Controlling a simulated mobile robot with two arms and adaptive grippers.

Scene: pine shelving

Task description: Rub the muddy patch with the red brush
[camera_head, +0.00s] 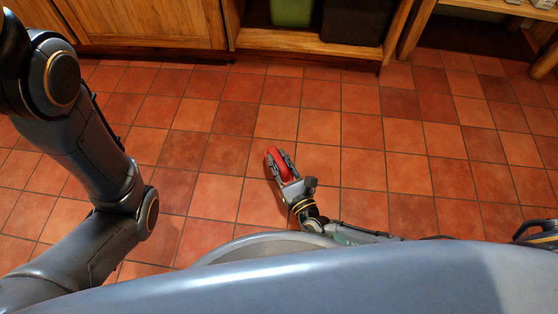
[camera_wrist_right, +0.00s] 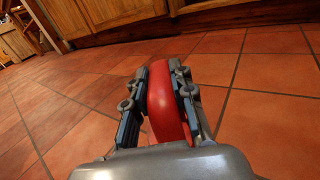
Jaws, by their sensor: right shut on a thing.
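The red brush (camera_head: 277,161) is held in my right gripper (camera_head: 281,165), low in front of me over the tiled floor. In the right wrist view the red brush (camera_wrist_right: 167,105) sits between the two grey fingers of my right gripper (camera_wrist_right: 170,95), which are shut on it. Its bristles are hidden, and I cannot tell whether it touches the floor. I cannot make out a muddy patch in either view; some tiles are just darker than others. My left arm comes in at the left, but its gripper is out of view.
The red tiled floor (camera_head: 400,170) is clear around the right gripper. Wooden cabinets (camera_head: 150,25) stand along the back. An open pine shelf (camera_head: 310,55) holds a green bin (camera_head: 292,12) and a dark bin (camera_head: 355,20). Another shelf stands at the upper right.

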